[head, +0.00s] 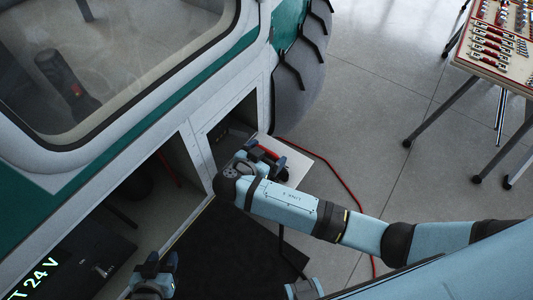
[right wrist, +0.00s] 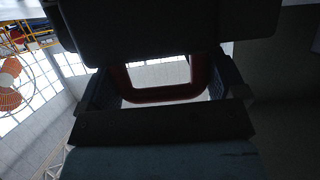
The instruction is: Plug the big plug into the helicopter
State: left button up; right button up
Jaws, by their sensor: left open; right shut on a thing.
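The helicopter (head: 190,110), white and green, fills the left of the head view, with open compartments in its side. My right gripper (head: 258,158) is at the opening of the right-hand compartment (head: 233,120). It is shut on the big plug, whose red part (head: 268,151) shows between the fingers. In the right wrist view the plug's red loop handle (right wrist: 165,97) lies between the two fingers. The plug's front end and any socket are hidden. My left gripper (head: 152,272) is open and empty at the bottom, beside a dark box with green "T 24 V" lettering (head: 35,278).
An open white hatch panel (head: 292,165) juts out just beside my right gripper. A red cable (head: 345,185) curves over the grey floor. A table with tools (head: 495,50) stands at the upper right. The floor between is clear.

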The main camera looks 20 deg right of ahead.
pick_arm(q)
jog(key=shift+f, duration=0.15)
pick_arm(e)
jog(key=shift+w+a, duration=0.15)
jog(key=shift+w, duration=0.05)
pick_arm(q)
jog(key=shift+f+b, duration=0.8)
jog(key=shift+b, duration=0.2)
pick_arm(e)
jog(key=shift+w+a, duration=0.9)
jog(key=shift+w, duration=0.2)
jog(key=o, duration=0.9)
